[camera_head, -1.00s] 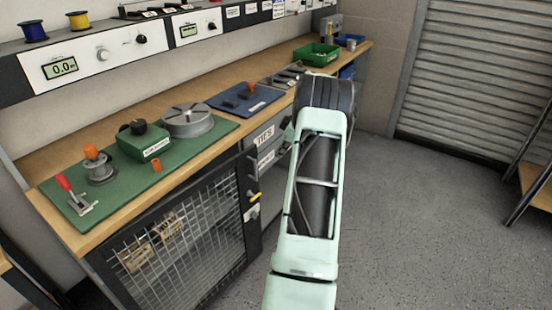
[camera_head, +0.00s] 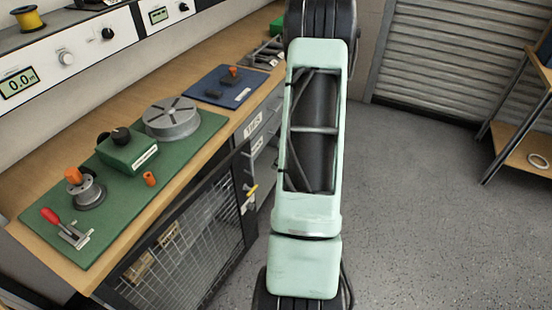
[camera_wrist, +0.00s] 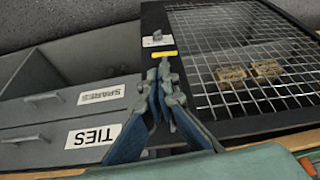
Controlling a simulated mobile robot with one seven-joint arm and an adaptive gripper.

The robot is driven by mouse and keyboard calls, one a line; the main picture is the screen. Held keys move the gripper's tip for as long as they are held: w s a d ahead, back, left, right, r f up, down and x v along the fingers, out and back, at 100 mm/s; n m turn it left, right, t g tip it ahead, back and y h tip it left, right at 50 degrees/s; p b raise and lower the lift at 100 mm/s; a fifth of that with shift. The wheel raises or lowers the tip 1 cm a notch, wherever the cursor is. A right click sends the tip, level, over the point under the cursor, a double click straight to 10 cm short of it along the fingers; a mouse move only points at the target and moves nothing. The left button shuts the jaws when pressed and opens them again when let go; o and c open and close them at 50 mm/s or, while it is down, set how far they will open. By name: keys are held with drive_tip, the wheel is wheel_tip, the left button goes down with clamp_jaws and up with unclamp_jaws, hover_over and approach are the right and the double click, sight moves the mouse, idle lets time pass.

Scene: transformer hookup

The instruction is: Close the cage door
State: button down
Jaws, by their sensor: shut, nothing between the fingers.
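The cage door (camera_head: 200,246) is a dark-framed wire-mesh panel under the workbench. It lies roughly in line with the bench front; I cannot tell whether it is fully shut. A yellow handle (camera_head: 251,191) sits at its right edge, with a pale latch plate (camera_head: 247,206) just below. In the wrist view the mesh door (camera_wrist: 240,60) fills the upper right, with the yellow handle (camera_wrist: 163,54) at its left edge. My gripper (camera_wrist: 164,68) is shut and empty, its tips overlapping the view just beside the handle; contact is unclear.
Drawers labelled TIES (camera_wrist: 93,136) and SPARES (camera_wrist: 101,94) adjoin the door. Wooden blocks (camera_wrist: 231,74) show behind the mesh. A green mat (camera_head: 110,205) on the bench carries fixtures. The floor (camera_head: 420,220) to the right is open, with a shelf rack (camera_head: 525,145) beyond.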

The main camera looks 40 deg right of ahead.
drive_tip(key=w+a+f+p, duration=0.1)
drive_tip(key=w+a+f, duration=0.2)
drive_tip(key=w+f, duration=0.2)
drive_tip(key=shift+w+f, duration=0.4)
drive_tip(key=shift+f, duration=0.2)
